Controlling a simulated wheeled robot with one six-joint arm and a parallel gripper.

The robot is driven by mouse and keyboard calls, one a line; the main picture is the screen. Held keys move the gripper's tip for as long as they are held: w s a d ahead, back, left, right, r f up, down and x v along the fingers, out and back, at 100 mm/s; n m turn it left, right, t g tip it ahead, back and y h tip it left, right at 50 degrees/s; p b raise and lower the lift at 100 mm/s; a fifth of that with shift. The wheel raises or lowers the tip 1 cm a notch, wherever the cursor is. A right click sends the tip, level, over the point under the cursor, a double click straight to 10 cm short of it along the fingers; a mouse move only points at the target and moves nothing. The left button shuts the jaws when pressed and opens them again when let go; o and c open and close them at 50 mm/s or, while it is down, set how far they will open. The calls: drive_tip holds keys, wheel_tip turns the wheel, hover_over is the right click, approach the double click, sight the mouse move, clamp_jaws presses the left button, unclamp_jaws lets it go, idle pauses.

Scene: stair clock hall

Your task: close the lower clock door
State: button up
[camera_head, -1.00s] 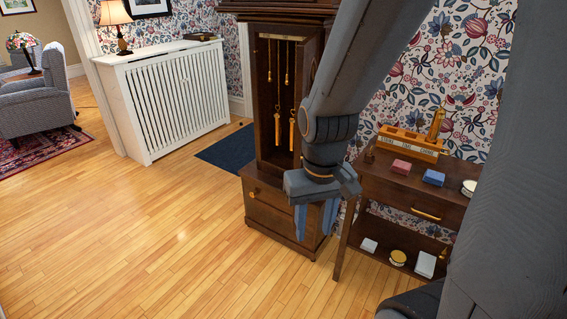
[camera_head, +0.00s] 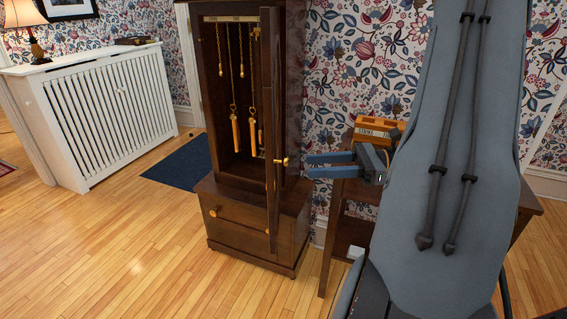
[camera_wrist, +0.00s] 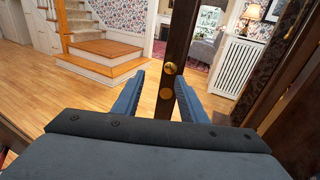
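The tall dark wooden clock (camera_head: 225,190) has its lower door (camera_head: 271,100) standing open, seen nearly edge-on in the head view. Its brass knob (camera_head: 282,161) faces right. My gripper (camera_head: 309,166) is open and empty, just right of the knob, with its blue fingers pointing left at the door. In the wrist view the door (camera_wrist: 181,40) is a dark upright strip ahead of my gripper (camera_wrist: 160,78). The knob (camera_wrist: 170,67) shows near the fingertips, with a second brass disc (camera_wrist: 166,93) below it. I cannot tell whether anything touches.
Chains and brass weights (camera_head: 252,130) hang inside the open case. A side table (camera_head: 340,190) with an orange wooden tray (camera_head: 372,130) stands right of the clock. A white radiator cover (camera_head: 100,110) and a blue mat (camera_head: 185,168) lie left. The floor in front is clear.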

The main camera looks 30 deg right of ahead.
drive_tip(key=w+a+t, duration=0.1)
drive_tip(key=w+a, duration=0.3)
drive_tip(key=w, duration=0.1)
drive_tip(key=shift+a+r+m, duration=0.15)
drive_tip(key=shift+a+m, duration=0.2)
drive_tip(key=shift+m, duration=0.05)
drive_tip(key=shift+c, duration=0.5)
clamp_jaws()
